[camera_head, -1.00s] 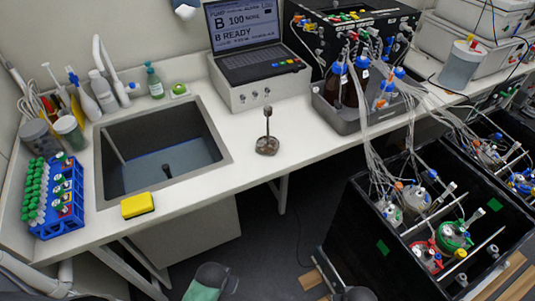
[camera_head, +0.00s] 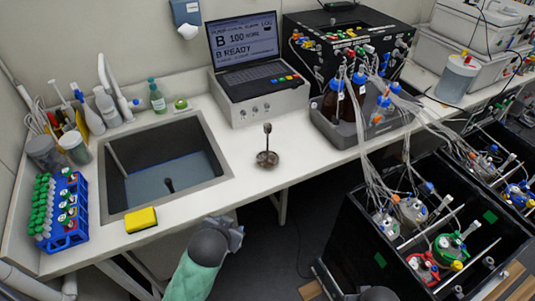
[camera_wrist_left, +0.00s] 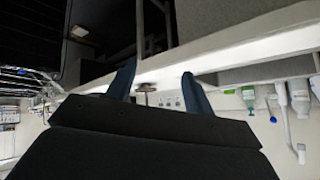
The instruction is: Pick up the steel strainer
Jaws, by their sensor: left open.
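The steel strainer (camera_head: 267,159) stands on the white counter between the sink and the laptop unit, near the front edge. Its dark handle points up and its low round part rests on the counter. My left gripper (camera_head: 236,229) is in front of the counter, below and left of the strainer, and does not touch it. In the left wrist view my left gripper (camera_wrist_left: 158,88) has its two fingers apart with nothing held. The strainer (camera_wrist_left: 147,88) shows small and farther off, in the gap between them.
A sink (camera_head: 165,181) lies left, with a yellow sponge (camera_head: 141,220) on its front rim. The laptop unit (camera_head: 262,101) stands behind the strainer. A grey tray (camera_head: 345,132) with bottles and tubing is right. Black reactor box (camera_head: 352,222) stands front right. Counter around the strainer is clear.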

